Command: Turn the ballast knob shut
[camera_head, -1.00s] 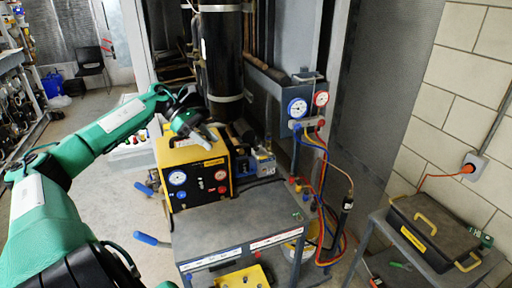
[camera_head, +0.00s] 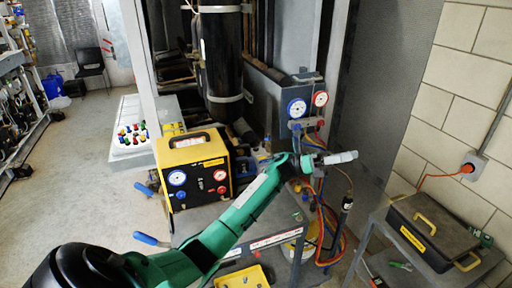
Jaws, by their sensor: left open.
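My left gripper (camera_head: 347,157) is at the end of the green arm, right of the yellow machine and below the gauge manifold in the picture. It is open and points right, with nothing seen in it. A small part of a blue pump (camera_head: 262,154) shows behind and right of the yellow machine (camera_head: 194,162); the machine and my arm hide most of the rest. I cannot make out the ballast knob. My right gripper is not in view.
A manifold with a blue gauge (camera_head: 297,108) and a red gauge (camera_head: 320,99) hangs on the rack, with coloured hoses below. The yellow machine stands on a grey cart (camera_head: 200,216). A dark case (camera_head: 434,232) lies on a side table at right.

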